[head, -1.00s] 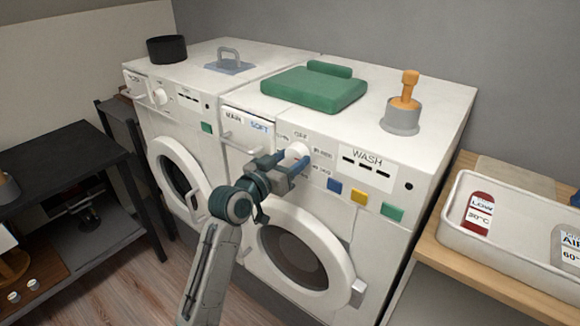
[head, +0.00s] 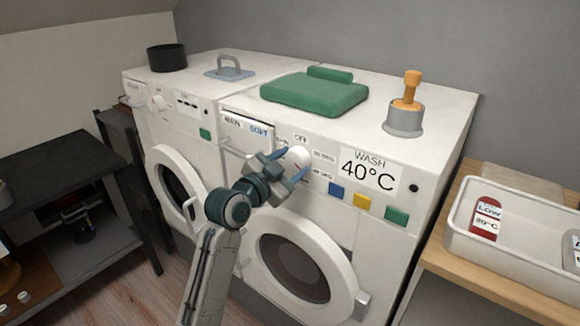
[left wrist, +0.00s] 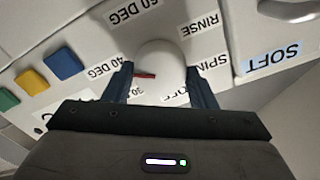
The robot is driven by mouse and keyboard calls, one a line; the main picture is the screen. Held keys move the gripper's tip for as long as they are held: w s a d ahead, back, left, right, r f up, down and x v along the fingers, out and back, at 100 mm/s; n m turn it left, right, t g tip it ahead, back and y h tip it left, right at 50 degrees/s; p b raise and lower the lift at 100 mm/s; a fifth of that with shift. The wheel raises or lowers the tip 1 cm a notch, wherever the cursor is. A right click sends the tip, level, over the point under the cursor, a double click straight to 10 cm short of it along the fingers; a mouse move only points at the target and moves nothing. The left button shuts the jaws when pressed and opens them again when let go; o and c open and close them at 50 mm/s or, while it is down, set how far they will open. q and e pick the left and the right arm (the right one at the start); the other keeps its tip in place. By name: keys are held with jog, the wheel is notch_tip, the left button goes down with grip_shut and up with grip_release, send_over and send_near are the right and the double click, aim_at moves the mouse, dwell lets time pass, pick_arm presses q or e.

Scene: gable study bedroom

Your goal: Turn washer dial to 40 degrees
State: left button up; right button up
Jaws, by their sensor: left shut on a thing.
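The washer (head: 349,213) is the white front-loading machine on the right, with its round door shut. Its white dial (head: 298,156) is on the upper front panel, left of a display (head: 367,175) that reads "WASH 40°C". In the left wrist view the dial (left wrist: 160,57) sits between my two blue fingers, and its red mark points toward the "40 DEG" label (left wrist: 105,66). My left gripper (head: 283,167) is shut on the dial; in the left wrist view (left wrist: 160,85) its fingers lie on either side. My right gripper is not in view.
Blue (head: 336,189), yellow (head: 362,201) and green (head: 396,216) buttons sit right of the dial. A drawer marked SOFT (head: 247,134) is to its left. A second machine (head: 180,130) stands at left. A wooden bench with a white tray (head: 507,240) is at right.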

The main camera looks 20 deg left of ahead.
pick_arm(q)
jog(key=shift+f, duration=0.1)
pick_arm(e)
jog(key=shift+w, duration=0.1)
pick_arm(q)
jog(key=o, duration=1)
jog(key=shift+c, duration=0.2)
jog(key=shift+s, duration=0.15)
jog(key=b+v, duration=0.1)
jog(key=v, duration=0.9)
jog(key=shift+s+b, duration=0.25)
jog(key=shift+b, duration=0.1)
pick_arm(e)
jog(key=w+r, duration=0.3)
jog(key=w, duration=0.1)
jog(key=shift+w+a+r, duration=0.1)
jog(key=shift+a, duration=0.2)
pick_arm(q)
jog(key=shift+a, duration=0.15)
